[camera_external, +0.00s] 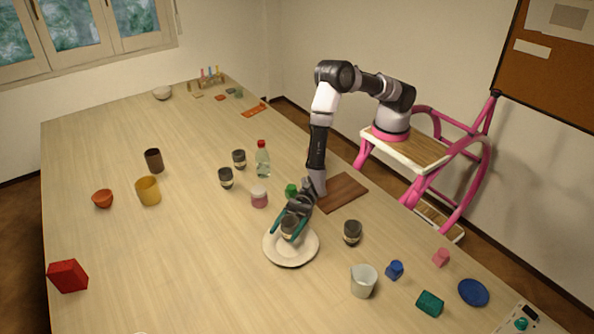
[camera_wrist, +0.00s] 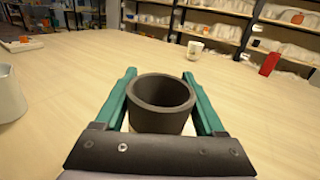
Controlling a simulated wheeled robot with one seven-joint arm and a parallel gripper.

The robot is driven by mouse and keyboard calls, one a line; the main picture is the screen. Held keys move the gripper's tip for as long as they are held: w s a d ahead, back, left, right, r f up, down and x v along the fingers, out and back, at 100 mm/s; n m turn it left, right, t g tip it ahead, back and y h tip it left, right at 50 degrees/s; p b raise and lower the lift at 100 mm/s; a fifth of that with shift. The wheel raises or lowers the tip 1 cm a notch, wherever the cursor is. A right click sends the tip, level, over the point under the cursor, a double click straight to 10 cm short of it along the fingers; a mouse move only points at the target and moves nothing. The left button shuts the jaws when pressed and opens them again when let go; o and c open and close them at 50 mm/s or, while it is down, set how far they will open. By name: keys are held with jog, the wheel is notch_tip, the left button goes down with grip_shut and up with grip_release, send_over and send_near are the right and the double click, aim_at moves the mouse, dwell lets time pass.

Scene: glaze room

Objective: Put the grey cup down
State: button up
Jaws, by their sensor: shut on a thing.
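The grey cup (camera_external: 289,227) is dark and sits upright between the fingers of my gripper (camera_external: 291,216), over the white plate (camera_external: 290,257). In the wrist view the grey cup (camera_wrist: 160,97) shows its open rim and dark inside, with a green finger of my gripper (camera_wrist: 161,95) against each side. My gripper is shut on it. I cannot tell whether the cup's bottom touches the plate, as the fingers and the cup hide that spot.
A similar dark cup (camera_external: 352,232) stands right of the plate, and a white cup (camera_external: 363,281) stands lower right. A pink-and-white jar (camera_external: 259,197), a bottle (camera_external: 263,160) and a brown board (camera_external: 342,192) are behind. Table left of the plate is clear.

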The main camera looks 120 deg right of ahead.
aim_at(287, 237)
jog(key=shift+f, duration=1.8)
jog(key=shift+f, duration=0.1)
jog(key=o, duration=1.5)
